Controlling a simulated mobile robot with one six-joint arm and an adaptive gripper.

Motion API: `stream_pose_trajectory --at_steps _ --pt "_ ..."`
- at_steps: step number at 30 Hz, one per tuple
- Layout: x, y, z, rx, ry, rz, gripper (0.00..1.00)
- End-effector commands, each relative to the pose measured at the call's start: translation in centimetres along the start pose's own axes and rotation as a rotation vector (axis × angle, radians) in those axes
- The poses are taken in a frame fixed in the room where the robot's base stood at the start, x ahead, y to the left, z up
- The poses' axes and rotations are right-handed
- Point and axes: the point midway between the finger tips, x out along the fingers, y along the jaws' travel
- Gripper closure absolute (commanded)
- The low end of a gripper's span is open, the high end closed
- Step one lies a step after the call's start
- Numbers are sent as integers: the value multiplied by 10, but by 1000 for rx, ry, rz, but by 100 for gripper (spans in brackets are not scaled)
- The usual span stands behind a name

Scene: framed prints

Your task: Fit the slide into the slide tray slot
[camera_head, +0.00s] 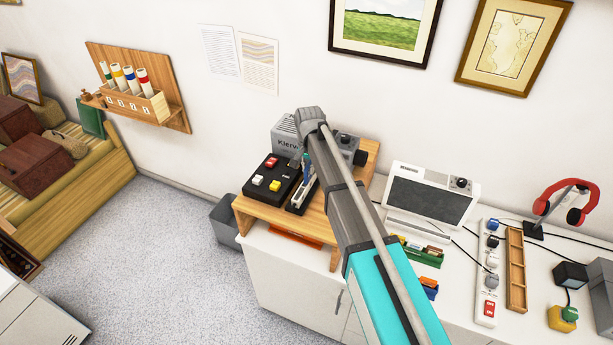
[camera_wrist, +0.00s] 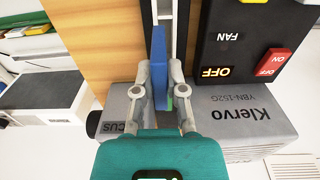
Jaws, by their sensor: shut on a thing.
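My gripper (camera_wrist: 163,78) is shut on the blue slide (camera_wrist: 159,48), which stands edge-on between the fingertips. The slide tray (camera_wrist: 181,28), a narrow dark and pale track, runs away just beyond and below the slide. In the head view the tray (camera_head: 300,199) lies on a wooden stand beside the black control panel, and a bit of the blue slide (camera_head: 306,161) shows above it. My arm covers most of the gripper there. The slot is hidden, and I cannot tell whether the slide touches the tray.
The grey Klervo projector (camera_wrist: 262,118) stands close by the gripper. The black button panel (camera_head: 268,181) sits left of the tray on the wooden stand (camera_head: 246,207). A screen unit (camera_head: 430,196), power strip (camera_head: 487,270) and red headphones (camera_head: 556,193) occupy the white counter to the right.

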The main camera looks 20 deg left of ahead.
Motion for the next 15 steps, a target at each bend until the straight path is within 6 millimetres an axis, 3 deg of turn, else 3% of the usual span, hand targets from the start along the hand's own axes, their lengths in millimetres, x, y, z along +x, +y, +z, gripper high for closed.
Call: stream_pose_trajectory --at_steps 7,15 --pt "4 -2 -2 0 0 0 100" --pt "25 -6 -4 1 0 0 100"
